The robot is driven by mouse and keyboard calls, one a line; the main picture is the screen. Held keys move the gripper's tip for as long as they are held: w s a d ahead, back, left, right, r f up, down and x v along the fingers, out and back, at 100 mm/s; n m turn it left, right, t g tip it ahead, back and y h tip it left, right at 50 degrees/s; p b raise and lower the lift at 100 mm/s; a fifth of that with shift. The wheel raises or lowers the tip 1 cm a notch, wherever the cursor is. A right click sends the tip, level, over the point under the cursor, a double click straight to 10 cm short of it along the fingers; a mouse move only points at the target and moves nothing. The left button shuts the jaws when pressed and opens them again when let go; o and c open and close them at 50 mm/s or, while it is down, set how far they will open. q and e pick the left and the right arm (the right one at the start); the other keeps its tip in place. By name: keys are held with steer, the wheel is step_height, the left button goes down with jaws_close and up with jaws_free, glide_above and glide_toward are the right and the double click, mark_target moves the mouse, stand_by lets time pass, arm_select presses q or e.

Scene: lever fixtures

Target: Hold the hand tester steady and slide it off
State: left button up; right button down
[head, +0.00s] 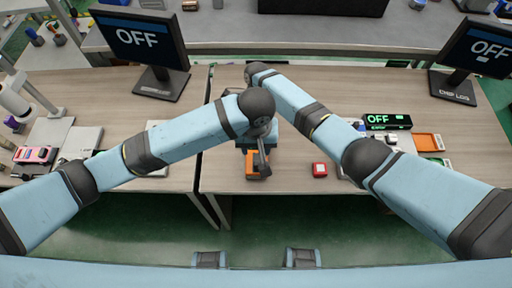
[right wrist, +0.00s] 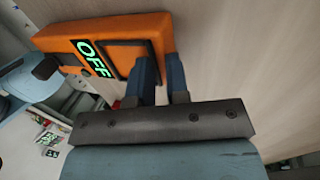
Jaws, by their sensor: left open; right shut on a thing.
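The hand tester is an orange box with a dark panel and a green OFF display. In the right wrist view the hand tester (right wrist: 110,28) fills the upper left. My right gripper (right wrist: 162,72) has its two blue fingers shut on the tester's near edge, beside the dark panel. In the head view the orange tester (head: 251,165) lies on the table, partly hidden under my arms. My left gripper (head: 263,168) is open right above or beside the tester; I cannot tell whether it touches. A switch or slider on the tester is too small to make out.
A red button box (head: 320,169) stands to the right. Further right are a black box (head: 388,121) reading OFF and an orange tray (head: 428,142). Monitors (head: 146,45) reading OFF stand at both sides. A pink device (head: 35,155) is far left. The table's front edge is near.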

steer(key=shift+s+d+f, duration=0.15)
steer(key=shift+d+f, duration=0.15)
steer(key=shift+f, duration=0.15)
steer(key=c, duration=1.2)
jaws_free()
steer(key=shift+o, duration=0.8)
steer(key=shift+a, duration=0.15)
